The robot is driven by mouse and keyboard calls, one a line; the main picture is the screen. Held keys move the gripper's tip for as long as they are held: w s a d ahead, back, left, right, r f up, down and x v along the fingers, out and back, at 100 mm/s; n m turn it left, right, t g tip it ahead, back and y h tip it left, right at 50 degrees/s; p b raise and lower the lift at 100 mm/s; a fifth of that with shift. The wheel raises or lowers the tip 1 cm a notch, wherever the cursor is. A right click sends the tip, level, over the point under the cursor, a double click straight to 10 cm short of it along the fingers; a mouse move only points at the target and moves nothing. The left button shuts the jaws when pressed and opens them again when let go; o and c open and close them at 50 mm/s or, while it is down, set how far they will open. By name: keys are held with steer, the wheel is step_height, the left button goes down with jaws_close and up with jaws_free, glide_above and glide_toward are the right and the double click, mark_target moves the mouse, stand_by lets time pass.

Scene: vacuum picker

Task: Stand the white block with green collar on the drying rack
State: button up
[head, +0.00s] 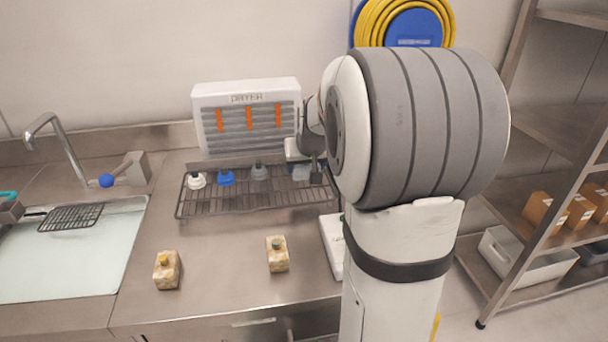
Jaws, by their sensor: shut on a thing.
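The drying rack (235,203) is a dark wire rack on the steel counter. My gripper (316,172) is over its right end, partly hidden behind my own arm. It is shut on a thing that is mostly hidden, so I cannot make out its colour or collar. A pale grey-blue piece (300,173) shows just left of the dark fingers; I cannot tell whether it is held or on the rack. No white block with a green collar shows clearly. A mottled cream block with a green top (277,257) stands on the counter in front of the rack.
White (196,181), blue (226,178) and grey (260,172) pieces stand along the rack's back. A white dryer (247,117) is behind them. A cream block with a yellow top (166,272) stands front left. The sink (75,250) is left, shelving (545,195) right.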

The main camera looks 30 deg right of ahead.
mark_target(306, 174)
steer(key=shift+f, duration=1.35)
steer(key=shift+f, duration=0.2)
steer(key=o, duration=1.1)
steer(key=shift+r, duration=0.1)
